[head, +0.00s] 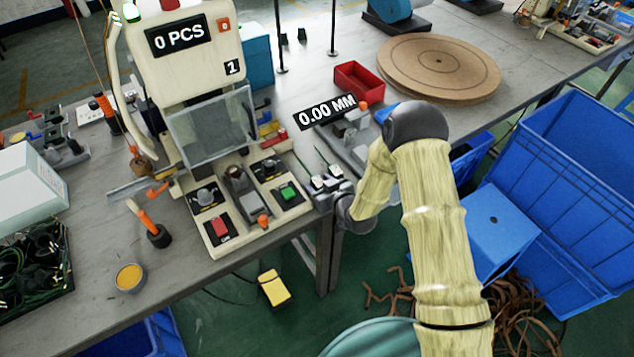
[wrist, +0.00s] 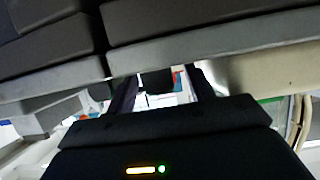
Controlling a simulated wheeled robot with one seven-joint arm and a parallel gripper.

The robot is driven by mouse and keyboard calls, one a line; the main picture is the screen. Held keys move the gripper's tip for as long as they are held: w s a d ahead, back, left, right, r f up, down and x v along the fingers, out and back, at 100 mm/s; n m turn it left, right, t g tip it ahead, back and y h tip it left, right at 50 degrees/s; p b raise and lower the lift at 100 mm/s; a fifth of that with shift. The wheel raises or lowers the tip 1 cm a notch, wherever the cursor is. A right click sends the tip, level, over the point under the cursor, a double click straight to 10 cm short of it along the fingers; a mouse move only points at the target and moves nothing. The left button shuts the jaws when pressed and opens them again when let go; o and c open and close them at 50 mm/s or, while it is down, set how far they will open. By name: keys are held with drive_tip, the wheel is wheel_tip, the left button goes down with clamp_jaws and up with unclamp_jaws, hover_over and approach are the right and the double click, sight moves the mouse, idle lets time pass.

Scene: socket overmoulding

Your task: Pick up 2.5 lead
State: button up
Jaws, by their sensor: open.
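A black tray (head: 66,283) at the left of the head view holds a tangle of green and black leads (head: 32,262). I cannot tell which one is the 2.5 lead. My gripper (head: 322,184) is at the table's front edge, just right of the moulding machine's control panel, far to the right of that tray. In the wrist view its two dark fingers (wrist: 162,88) stand apart, with no lead seen between them. Thin dark green strands (head: 323,160) show just behind the gripper; what they belong to is unclear.
The white moulding machine (head: 195,75) stands between the tray and my gripper. A small orange-filled tin (head: 130,277) and a screwdriver in a black holder (head: 158,236) stand near the tray. Blue crates (head: 580,190) are at the right. Large grey blocks (wrist: 210,35) fill the upper wrist view.

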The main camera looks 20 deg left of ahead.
drive_tip(key=c, duration=1.1)
wheel_tip(320, 180, up, 10)
drive_tip(key=shift+b, duration=0.3)
